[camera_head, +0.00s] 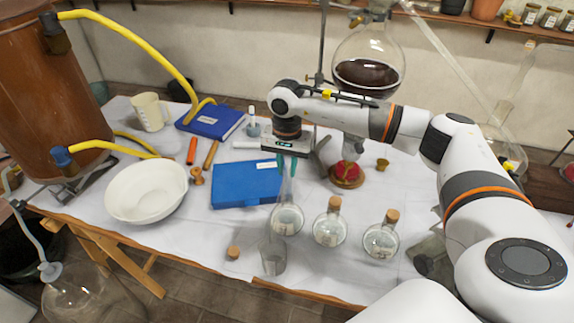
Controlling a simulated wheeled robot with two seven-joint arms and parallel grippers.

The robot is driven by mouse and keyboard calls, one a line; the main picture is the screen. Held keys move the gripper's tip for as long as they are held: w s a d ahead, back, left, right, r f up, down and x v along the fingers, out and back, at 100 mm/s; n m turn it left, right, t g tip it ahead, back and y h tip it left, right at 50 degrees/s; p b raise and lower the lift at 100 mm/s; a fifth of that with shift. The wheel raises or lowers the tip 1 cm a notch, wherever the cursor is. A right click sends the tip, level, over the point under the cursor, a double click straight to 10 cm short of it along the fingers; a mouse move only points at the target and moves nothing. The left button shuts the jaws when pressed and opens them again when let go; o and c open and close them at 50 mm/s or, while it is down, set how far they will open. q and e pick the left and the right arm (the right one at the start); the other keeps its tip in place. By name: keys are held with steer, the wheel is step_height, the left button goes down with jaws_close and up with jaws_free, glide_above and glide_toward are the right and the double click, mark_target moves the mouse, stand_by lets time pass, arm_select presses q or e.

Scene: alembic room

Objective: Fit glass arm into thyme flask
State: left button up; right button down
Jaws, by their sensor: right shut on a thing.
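My right gripper (287,172) comes in from the right and points down over the table. It is shut on the neck of an uncorked clear small flask (287,220); whether this flask is lifted is unclear. Two corked small flasks, the middle one (329,232) and the right one (380,241), stand beside it. Their labels are too small to read, so I cannot tell which is the thyme flask. A long clear glass arm (447,62) slopes down to the right from near the large round flask of dark liquid (369,72). Its lower end lies near a glass neck (499,112). My left gripper is not in view.
A glass beaker (272,260) and a loose cork (233,253) are near the front edge. A red-topped burner (347,175) stands behind the corked flasks.

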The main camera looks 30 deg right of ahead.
steer(key=shift+f+b, duration=0.4)
steer(key=shift+b, duration=0.15)
stand_by(1.3)
steer(key=c, duration=0.8)
jaws_free()
steer(key=shift+o, duration=0.2)
steer(key=shift+r, duration=0.1)
step_height(320, 180, up, 7)
steer(key=p, duration=0.3)
steer(key=shift+p, duration=0.4)
